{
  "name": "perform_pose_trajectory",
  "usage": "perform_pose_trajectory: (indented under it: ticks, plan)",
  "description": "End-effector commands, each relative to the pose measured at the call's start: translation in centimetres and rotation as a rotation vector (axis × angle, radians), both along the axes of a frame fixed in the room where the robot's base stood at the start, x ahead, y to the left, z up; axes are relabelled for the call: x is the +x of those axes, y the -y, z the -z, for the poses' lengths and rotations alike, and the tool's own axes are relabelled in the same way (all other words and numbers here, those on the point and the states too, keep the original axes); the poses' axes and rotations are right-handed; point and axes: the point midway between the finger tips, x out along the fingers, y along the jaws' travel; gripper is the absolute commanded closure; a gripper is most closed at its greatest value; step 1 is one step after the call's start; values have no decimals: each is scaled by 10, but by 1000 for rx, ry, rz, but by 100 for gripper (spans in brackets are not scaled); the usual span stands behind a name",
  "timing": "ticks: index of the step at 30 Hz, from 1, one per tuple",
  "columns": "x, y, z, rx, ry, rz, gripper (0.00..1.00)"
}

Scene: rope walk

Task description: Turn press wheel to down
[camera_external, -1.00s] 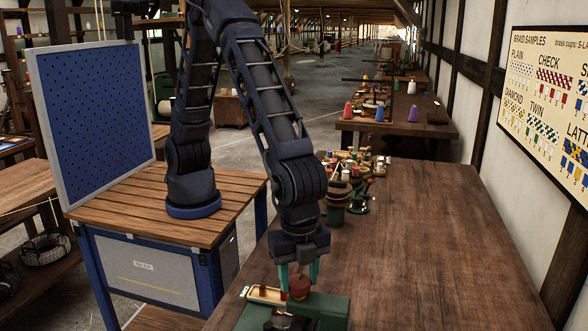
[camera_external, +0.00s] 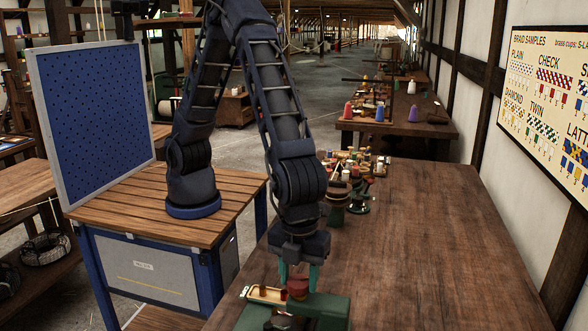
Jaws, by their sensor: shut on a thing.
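A green press body (camera_external: 335,311) stands at the near edge of the long table, cut off by the bottom of the picture. A small red round part (camera_external: 297,289), which looks like the press wheel, sits at its top. My gripper (camera_external: 298,279) points straight down over it, with one teal finger on each side, shut on this red part. The part is small and partly covered, so its exact angle cannot be told.
A shallow tan tray (camera_external: 264,293) lies just left of the press. Several spools and small tools (camera_external: 355,170) crowd the table's far left end. The long brown table (camera_external: 430,240) is bare to the right. A blue pegboard (camera_external: 95,115) stands at left.

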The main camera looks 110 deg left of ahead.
Motion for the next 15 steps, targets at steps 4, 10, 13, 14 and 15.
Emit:
perform_pose_trajectory:
  ticks: [4, 10, 13, 14, 15]
  plan:
    - [0, 0, 1, 0, 0, 31, 78]
    - [0, 0, 1, 1, -1, 45, 78]
    - [0, 0, 1, 1, -1, 45, 78]
    - [0, 0, 1, 1, -1, 45, 78]
    - [0, 0, 1, 1, -1, 45, 78]
